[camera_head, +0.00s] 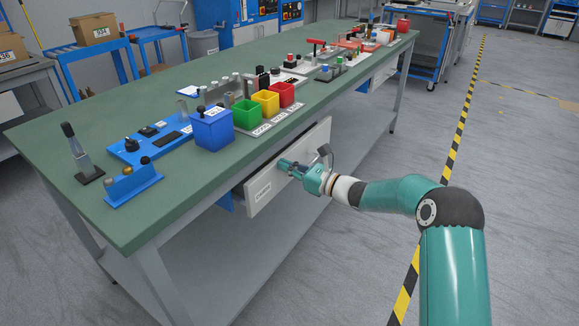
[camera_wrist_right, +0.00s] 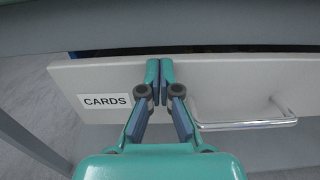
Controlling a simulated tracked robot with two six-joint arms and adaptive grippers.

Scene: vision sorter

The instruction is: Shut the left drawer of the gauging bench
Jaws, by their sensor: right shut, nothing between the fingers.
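The left drawer (camera_head: 263,186) of the gauging bench (camera_head: 75,215) has a pale grey front and stands partly open, with a blue side showing behind it. In the right wrist view the drawer front (camera_wrist_right: 220,77) carries a "CARDS" label and a metal bar handle (camera_wrist_right: 248,124). A dark gap shows above its top edge. My right gripper (camera_head: 283,163) is shut and empty at the drawer front. Its closed fingertips (camera_wrist_right: 160,64) lie over the front's upper part, between label and handle. I cannot tell whether they touch it. My left gripper is not in view.
The green bench top holds blue, green, yellow and red bins (camera_head: 265,102), a blue fixture plate (camera_head: 155,140) and several small gauges. Another drawer (camera_head: 385,72) shows farther along the bench. The floor (camera_head: 520,200) to the right is clear, with a yellow-black stripe.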

